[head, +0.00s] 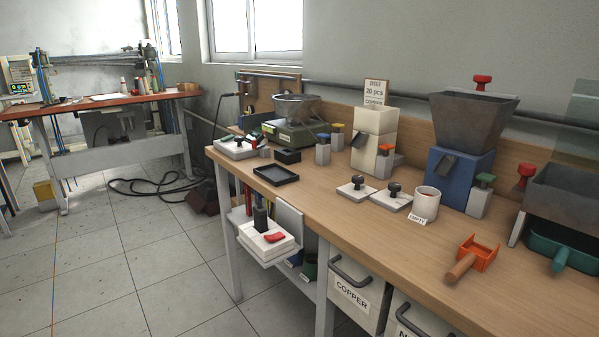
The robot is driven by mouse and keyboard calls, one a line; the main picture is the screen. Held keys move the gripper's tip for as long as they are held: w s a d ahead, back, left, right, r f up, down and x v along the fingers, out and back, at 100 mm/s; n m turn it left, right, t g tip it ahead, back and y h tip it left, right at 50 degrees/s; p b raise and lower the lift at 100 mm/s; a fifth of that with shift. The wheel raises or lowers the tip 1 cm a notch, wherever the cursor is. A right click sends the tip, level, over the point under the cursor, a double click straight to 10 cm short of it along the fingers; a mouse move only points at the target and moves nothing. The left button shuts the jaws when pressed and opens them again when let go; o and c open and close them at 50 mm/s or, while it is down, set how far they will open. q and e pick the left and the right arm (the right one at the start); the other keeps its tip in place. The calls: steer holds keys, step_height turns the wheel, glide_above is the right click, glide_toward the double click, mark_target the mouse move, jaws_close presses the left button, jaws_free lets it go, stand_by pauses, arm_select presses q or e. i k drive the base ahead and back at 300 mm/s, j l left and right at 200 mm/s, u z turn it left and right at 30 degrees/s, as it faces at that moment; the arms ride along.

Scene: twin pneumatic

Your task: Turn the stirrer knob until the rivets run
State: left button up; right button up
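A dark grey hopper (473,118) stands on a blue block (460,178) at the back of the wooden bench. A red knob (482,80) rises above the hopper's rim. Another red knob (526,171) stands by a grey bin (572,190) at the right. I cannot tell for sure which is the stirrer knob. A dark chute (447,138) sticks out of the blue block's front. A white cup (425,203) stands in front of it. I see no rivets clearly, and the hopper's inside is hidden. Neither gripper is in view.
An orange scoop (479,253) lies near the bench's front right. Two black knobs on white plates (391,201) sit left of the cup. A cream dispenser (374,140) stands behind them. A black tray (276,176) lies further left. The bench's front middle is clear.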

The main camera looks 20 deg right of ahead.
mark_target(481, 80)
steer(key=z, duration=1.35)
steer(key=k+l+u, duration=0.1)
steer(key=l, duration=0.3)
steer(key=k, duration=0.1)
